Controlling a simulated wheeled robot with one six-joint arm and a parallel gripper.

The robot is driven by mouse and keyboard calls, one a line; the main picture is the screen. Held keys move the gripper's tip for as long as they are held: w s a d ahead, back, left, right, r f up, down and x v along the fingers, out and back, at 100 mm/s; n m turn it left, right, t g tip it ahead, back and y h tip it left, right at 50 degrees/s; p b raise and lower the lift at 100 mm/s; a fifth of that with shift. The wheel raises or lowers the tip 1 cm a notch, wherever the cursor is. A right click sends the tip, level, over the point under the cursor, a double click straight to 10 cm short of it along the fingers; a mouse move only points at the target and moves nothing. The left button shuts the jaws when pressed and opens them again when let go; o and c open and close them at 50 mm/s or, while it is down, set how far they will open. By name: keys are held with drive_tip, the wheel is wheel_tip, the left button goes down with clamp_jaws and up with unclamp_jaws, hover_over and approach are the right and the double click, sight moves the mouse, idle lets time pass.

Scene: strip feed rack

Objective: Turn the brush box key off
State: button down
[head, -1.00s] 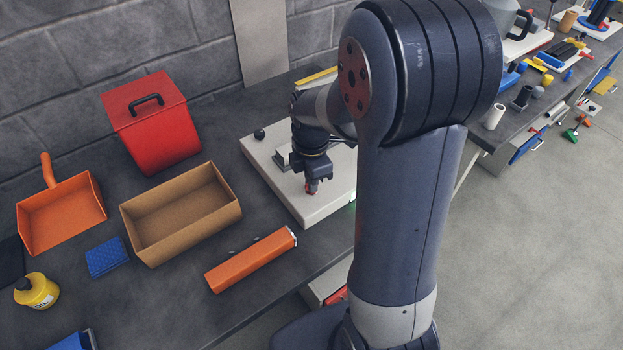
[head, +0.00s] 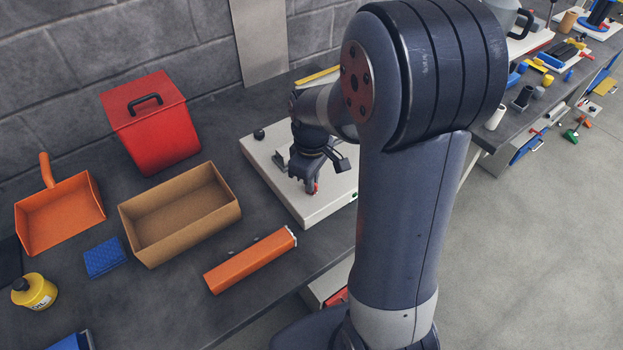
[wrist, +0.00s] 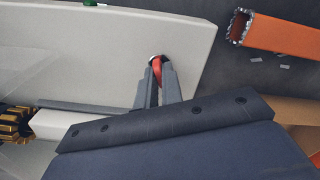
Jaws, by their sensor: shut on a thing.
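The brush box is a flat cream-white box (head: 307,209) on the dark bench, and its pale top fills the upper left of the wrist view (wrist: 80,50). Its red key (wrist: 157,66) sits in a round metal-rimmed seat near the box's edge. My gripper (wrist: 159,80) is shut on the key, with a finger on each side of it. In the head view my gripper (head: 314,186) points down at the box, and only a speck of red shows at its tips. The fingers hide part of the key, so its exact angle is hard to read.
An orange bar-shaped piece (head: 250,262) lies left of the brush box, beside an open cardboard box (head: 180,245). A red bin (head: 152,125) stands behind. A brass brush (wrist: 14,124) shows at the wrist view's left edge. A small green part (wrist: 90,2) shows at its top.

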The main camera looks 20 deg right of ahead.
drive_tip(key=m, duration=0.4)
drive_tip(key=shift+m, duration=0.3)
idle(0.3)
drive_tip(key=c, duration=1.6)
unclamp_jaws()
drive_tip(key=shift+o, duration=0.2)
wheel_tip(320, 180, up, 11)
drive_tip(key=shift+f, duration=0.2)
wheel_tip(320, 180, down, 11)
drive_tip(key=shift+r, duration=0.15)
